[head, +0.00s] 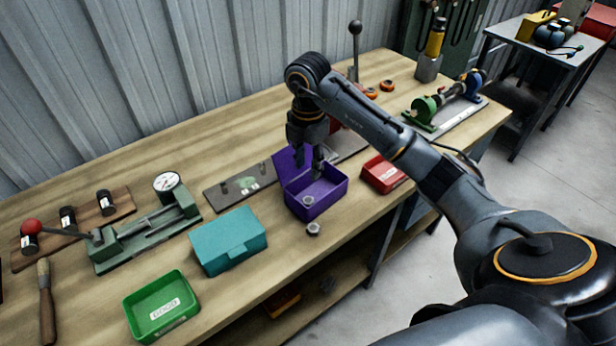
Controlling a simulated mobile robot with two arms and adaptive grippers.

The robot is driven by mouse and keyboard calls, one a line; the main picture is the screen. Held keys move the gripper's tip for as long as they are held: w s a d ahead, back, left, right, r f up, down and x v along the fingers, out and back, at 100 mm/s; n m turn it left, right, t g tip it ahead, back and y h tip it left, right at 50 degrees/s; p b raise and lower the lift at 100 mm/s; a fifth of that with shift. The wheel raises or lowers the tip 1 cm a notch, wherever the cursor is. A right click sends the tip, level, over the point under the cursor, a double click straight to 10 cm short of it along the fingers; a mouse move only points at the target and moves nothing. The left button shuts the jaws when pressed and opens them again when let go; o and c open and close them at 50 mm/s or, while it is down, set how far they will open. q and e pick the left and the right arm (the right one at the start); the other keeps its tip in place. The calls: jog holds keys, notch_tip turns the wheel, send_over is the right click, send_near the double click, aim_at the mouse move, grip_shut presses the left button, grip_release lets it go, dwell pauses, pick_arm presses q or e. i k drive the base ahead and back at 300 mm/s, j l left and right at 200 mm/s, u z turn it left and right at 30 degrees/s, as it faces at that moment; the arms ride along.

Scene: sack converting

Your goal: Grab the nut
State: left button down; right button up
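A small grey metal nut (313,229) lies on the wooden bench, just in front of an open purple box (322,207). My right gripper (310,174) points down over the purple box, above the inside piece. Its fingers look apart, with nothing seen between them; the fingertips partly cover the box's interior. My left gripper is not in view.
A closed teal box (228,241), a green labelled tray (161,308) and a red tray (383,174) stand near the front edge. A green fixture with a dial (148,232) is at left. A lever (355,50) and orange rings (387,86) are behind my arm.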

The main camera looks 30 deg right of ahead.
aim_at(313, 230)
jog(key=z, duration=1.05)
jog(key=l+u, duration=0.55)
jog(key=u, duration=0.2)
jog(key=k+l+u, duration=0.1)
jog(key=l+u, duration=0.15)
jog(key=u, duration=0.15)
